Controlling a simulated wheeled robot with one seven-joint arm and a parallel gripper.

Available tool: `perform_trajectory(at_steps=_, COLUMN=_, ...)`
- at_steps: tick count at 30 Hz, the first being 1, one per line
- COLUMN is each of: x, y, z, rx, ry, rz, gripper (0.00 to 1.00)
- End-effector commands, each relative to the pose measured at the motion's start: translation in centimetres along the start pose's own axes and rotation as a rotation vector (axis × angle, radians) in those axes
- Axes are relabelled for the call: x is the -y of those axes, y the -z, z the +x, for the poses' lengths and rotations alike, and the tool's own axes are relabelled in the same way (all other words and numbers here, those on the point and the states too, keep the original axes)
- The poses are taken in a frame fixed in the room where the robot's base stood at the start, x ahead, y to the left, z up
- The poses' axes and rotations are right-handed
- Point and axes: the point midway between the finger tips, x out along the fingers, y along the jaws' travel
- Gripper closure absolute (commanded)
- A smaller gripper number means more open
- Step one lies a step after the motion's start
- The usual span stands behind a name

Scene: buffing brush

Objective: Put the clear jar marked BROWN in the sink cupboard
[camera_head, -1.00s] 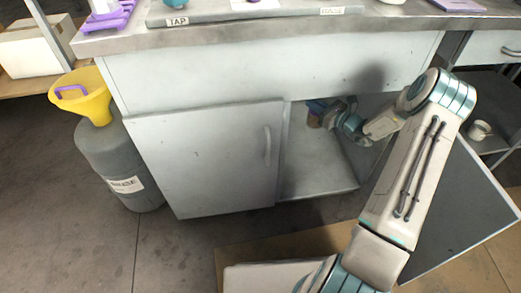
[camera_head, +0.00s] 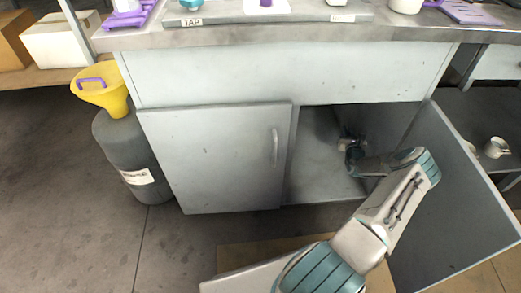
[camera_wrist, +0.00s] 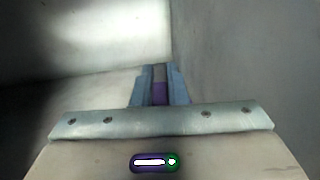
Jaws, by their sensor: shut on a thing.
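The sink cupboard (camera_head: 210,165) is the grey unit under the worktop. Its left door is shut and its right door (camera_head: 445,205) stands open. My arm reaches through the right opening, with my gripper inside the cupboard, partly hidden by my wrist. In the wrist view my gripper (camera_wrist: 160,72) is shut, with a narrow grey and purple strip between its fingers. I take the held thing to be the jar; its body and BROWN mark cannot be made out. Pale cupboard walls surround the fingers.
The bare cupboard floor (camera_head: 318,178) shows left of my arm. The open door stands close on the arm's right. A grey drum (camera_head: 135,160) with a yellow funnel (camera_head: 103,88) stands left. A white mug (camera_head: 495,147) sits on the right shelf.

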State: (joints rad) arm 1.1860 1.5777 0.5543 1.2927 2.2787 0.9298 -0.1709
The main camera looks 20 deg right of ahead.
Motion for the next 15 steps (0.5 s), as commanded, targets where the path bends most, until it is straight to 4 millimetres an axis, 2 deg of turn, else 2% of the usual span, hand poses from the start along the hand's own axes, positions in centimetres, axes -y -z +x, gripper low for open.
perform_trajectory(at_steps=3, x=0.8, y=0.6, z=-0.3, rx=0.003, ry=0.026, rz=0.001, gripper=1.0)
perform_trajectory(at_steps=7, x=0.3, y=1.1, z=-0.5, rx=0.002, ry=0.027, rz=0.002, gripper=1.0)
perform_trajectory(at_steps=11, x=-1.9, y=2.7, z=-1.3, rx=-0.001, ry=0.023, rz=0.005, gripper=1.0)
perform_trajectory(at_steps=15, x=-4.9, y=4.8, z=-2.5, rx=0.001, ry=0.022, rz=0.006, gripper=1.0)
